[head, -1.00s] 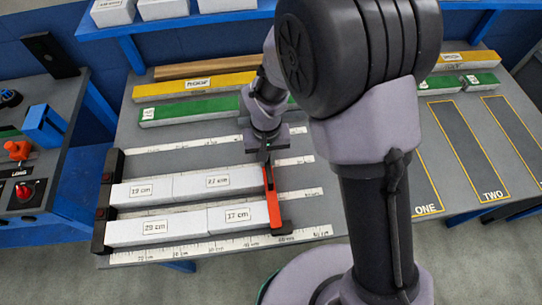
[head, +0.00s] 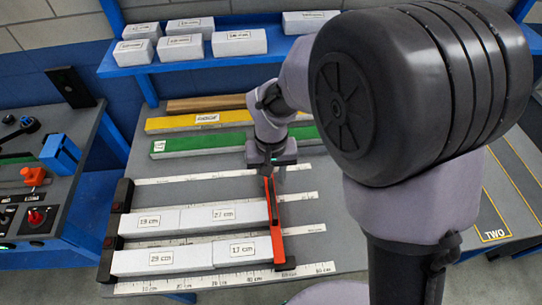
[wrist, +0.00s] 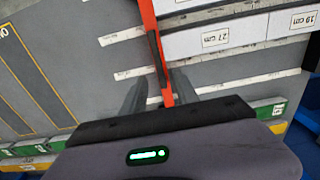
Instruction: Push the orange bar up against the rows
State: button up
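The orange bar (head: 276,228) lies across the right ends of two rows of white blocks. The upper row holds the 19 cm block (head: 149,224) and the 27 cm block (head: 240,212). The lower row holds the 29 cm block (head: 141,261) and the 17 cm block (head: 229,250). The bar is touching or very close to both row ends; I cannot tell which. My gripper (head: 268,172) is at the bar's far end. In the wrist view my gripper (wrist: 158,92) has its fingers apart, on either side of the bar (wrist: 149,22).
Black end stops (head: 113,228) stand at the rows' left ends. White scale strips (head: 220,278) run along the table. Green (head: 200,146) and yellow (head: 190,123) strips lie beyond my gripper. A blue shelf (head: 215,62) holds several white blocks. Marked bays lie to the right.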

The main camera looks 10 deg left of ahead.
notch_tip(320, 180, up, 7)
jog(key=p, duration=0.1)
jog(key=shift+p, duration=0.3)
